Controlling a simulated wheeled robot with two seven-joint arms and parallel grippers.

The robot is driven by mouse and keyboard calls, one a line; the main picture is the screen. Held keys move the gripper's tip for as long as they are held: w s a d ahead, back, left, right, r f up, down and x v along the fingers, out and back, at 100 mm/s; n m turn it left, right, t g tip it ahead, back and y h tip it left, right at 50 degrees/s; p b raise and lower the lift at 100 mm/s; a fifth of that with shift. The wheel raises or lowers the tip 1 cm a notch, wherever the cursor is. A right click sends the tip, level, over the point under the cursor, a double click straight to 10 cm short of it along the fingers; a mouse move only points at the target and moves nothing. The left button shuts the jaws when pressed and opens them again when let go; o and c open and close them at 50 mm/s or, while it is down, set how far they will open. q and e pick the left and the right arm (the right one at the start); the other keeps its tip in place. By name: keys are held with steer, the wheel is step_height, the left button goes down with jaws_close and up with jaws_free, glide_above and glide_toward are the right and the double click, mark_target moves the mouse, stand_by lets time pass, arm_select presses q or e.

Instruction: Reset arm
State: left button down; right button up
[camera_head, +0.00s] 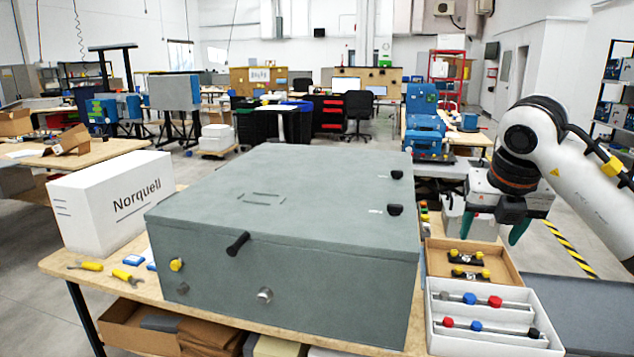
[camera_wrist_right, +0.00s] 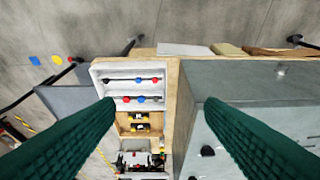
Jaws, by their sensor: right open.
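My right gripper (camera_head: 496,224) hangs at the right, above the far end of the small trays and to the right of the grey analyser box (camera_head: 300,200). Its green fingers are wide apart and empty, as the right wrist view (camera_wrist_right: 158,110) also shows. The analyser box is closed and stands on the wooden table, with a black handle (camera_head: 237,243) on its front top edge. My left gripper is in neither view.
A white tray (camera_head: 440,342) holds rods with coloured knobs. Behind it, a cardboard tray (camera_head: 434,262) holds yellow-knobbed parts. A white Norquell box (camera_head: 95,205) and yellow tools (camera_head: 90,266) are at the left.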

steer(key=w+a+f+g+y, duration=0.1)
steer(key=w+a+f+y, duration=0.1)
steer(key=a+f+y, duration=0.7)
steer(key=w+a+f+g+y, duration=0.25)
steer(key=a+f+y, duration=0.35)
steer(key=a+f, duration=0.45)
steer(key=w+d+f+m+t+h, duration=0.1)
steer(key=d+f+m+t, duration=0.2)
steer(key=f+m+t, duration=0.65)
steer(key=d+f+m+t+h, duration=0.1)
steer(key=d+f+m+t, duration=0.45)
steer(key=f, duration=0.95)
steer(key=s+d+f+m+g+h, duration=0.3)
steer(key=s+f+m+h, duration=0.2)
steer(key=s+f, duration=0.55)
steer(key=s+d+f+m+g+h, duration=0.35)
steer(key=s+f+m, duration=0.3)
steer(key=f, duration=0.75)
steer(key=s+f+m+g+h, duration=0.1)
steer(key=s+f, duration=0.3)
steer(key=s, duration=0.8)
steer(key=s+f+m+g+h, duration=0.1)
steer(key=s+f+g, duration=0.3)
steer(key=s, duration=0.8)
steer(key=s+f+m+g+h, duration=0.1)
steer(key=s+f, duration=0.5)
steer(key=s, duration=0.6)
steer(key=shift+s+d+m+g, duration=0.15)
steer(key=shift+s+m+g, duration=0.35)
steer(key=shift+g, duration=0.6)
